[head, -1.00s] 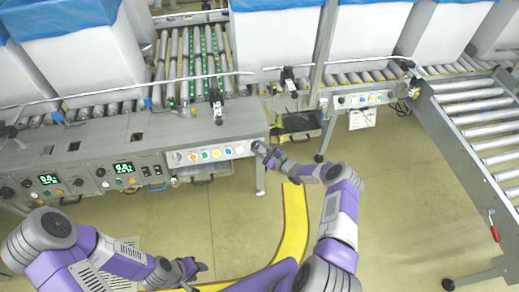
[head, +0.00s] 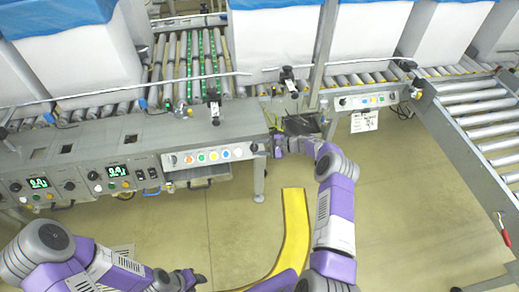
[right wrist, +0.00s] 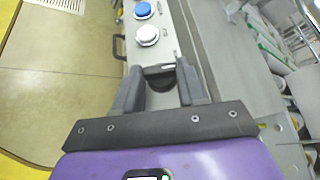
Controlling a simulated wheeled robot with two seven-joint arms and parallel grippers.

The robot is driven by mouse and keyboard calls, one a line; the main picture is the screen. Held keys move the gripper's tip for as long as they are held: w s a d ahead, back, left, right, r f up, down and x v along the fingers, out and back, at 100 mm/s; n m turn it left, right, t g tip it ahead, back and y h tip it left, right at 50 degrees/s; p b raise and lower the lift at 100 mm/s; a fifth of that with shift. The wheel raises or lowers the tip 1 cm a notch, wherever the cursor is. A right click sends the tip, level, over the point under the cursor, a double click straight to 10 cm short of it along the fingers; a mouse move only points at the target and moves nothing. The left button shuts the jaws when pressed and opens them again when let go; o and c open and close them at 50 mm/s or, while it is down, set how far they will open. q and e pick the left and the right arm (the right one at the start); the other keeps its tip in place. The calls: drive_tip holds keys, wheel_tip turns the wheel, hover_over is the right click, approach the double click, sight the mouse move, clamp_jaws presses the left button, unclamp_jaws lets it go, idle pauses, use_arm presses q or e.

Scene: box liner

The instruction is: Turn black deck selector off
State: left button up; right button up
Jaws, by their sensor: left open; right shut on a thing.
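The black deck selector (right wrist: 163,82) is a dark knob at the end of a button panel, beside a white button (right wrist: 147,36) and a blue button (right wrist: 143,10). In the right wrist view my right gripper (right wrist: 162,74) has its fingers on both sides of the knob and is shut on it. The fingers hide part of the knob, and its pointer position cannot be read. In the head view my right gripper (head: 272,146) is at the right end of the panel (head: 210,157). My left gripper (head: 192,279) is open and empty, low above the floor.
A green display (head: 118,170) and more knobs sit on the panel to the left. Roller conveyors with white boxes (head: 75,60) in blue liners run behind. Another button panel (head: 365,99) stands to the right. A yellow strip (head: 292,235) marks the open floor.

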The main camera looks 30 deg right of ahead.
drive_tip(key=shift+n+g, duration=0.3)
idle(0.4)
drive_tip(key=o, duration=1.1)
drive_tip(key=shift+r, duration=0.1)
drive_tip(key=shift+c, duration=0.2)
